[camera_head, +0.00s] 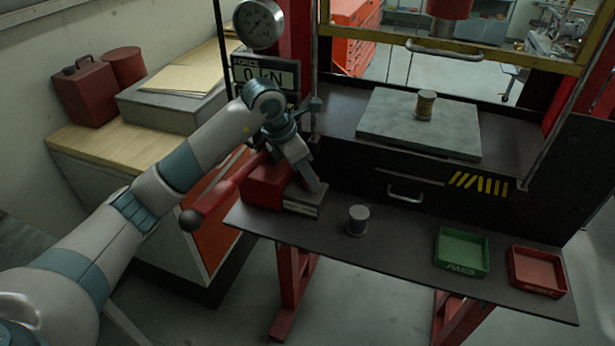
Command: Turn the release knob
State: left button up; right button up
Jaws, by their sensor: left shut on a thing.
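A red pump box (265,186) stands at the left end of the dark bench, with a pale label plate (302,211) on its front. A long red lever (225,192) with a black ball end slopes down to the left from it. My left arm reaches over the box from the left. My left gripper (317,186) points down at the right side of the box and is shut on the release knob, which the fingers hide. My right gripper is not in view.
A small metal cylinder (357,219) stands on the bench right of the box. A green tray (462,252) and a red tray (537,271) lie farther right. The gauge display (265,76) reads 0 kN.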

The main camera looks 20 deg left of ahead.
pick_arm(q)
jog(key=o, duration=1)
jog(key=shift+o, duration=0.2)
jog(key=shift+r, duration=0.1)
jog(key=shift+a+r, duration=0.2)
jog(key=shift+r, duration=0.2)
jog(key=b+v, duration=0.5)
jog(key=v, duration=1.1)
jog(key=shift+s+r+b, duration=0.2)
jog(key=shift+s+b, duration=0.05)
jog(key=shift+b, duration=0.15)
